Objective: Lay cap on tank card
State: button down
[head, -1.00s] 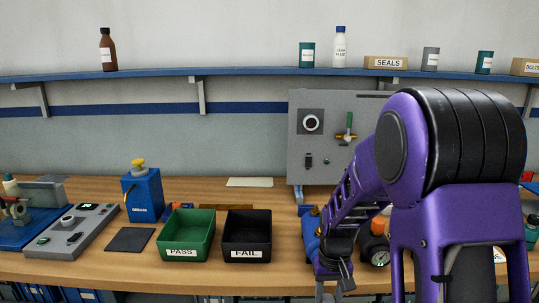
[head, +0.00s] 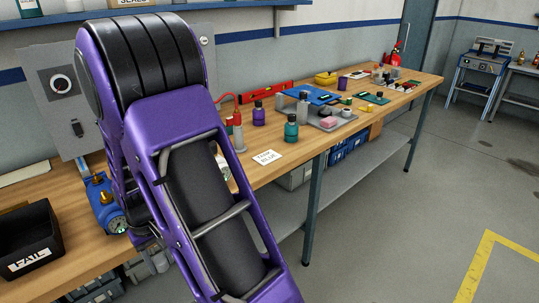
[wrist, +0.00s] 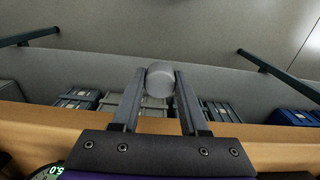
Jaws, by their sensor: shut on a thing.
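A small grey cap (wrist: 160,78) is between the fingertips of my gripper (wrist: 156,95) in the wrist view. The gripper is shut on it, and it is held out past the front edge of the workbench. A white card (head: 267,157) with dark lettering, its first word apparently TANK, lies flat near the bench's front edge in the head view. Its top shows bare. In the head view my arm hides the gripper and the cap. The card does not show in the wrist view.
A teal bottle (head: 291,128) and a purple bottle (head: 259,114) stand behind the card. A grey tray (head: 330,122) with small parts lies farther right. The black FAIL bin (head: 30,243) is at left. Blue boxes (wrist: 78,98) sit below the bench.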

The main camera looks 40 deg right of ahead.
aim_at(267, 157)
jog(key=l+u, duration=0.1)
jog(key=l, duration=0.45)
jog(key=k+l+u, duration=0.1)
jog(key=l, duration=0.4)
jog(key=k+l+u, duration=0.1)
jog(key=l, duration=0.4)
jog(key=k+l+u, duration=0.1)
jog(key=l, duration=0.45)
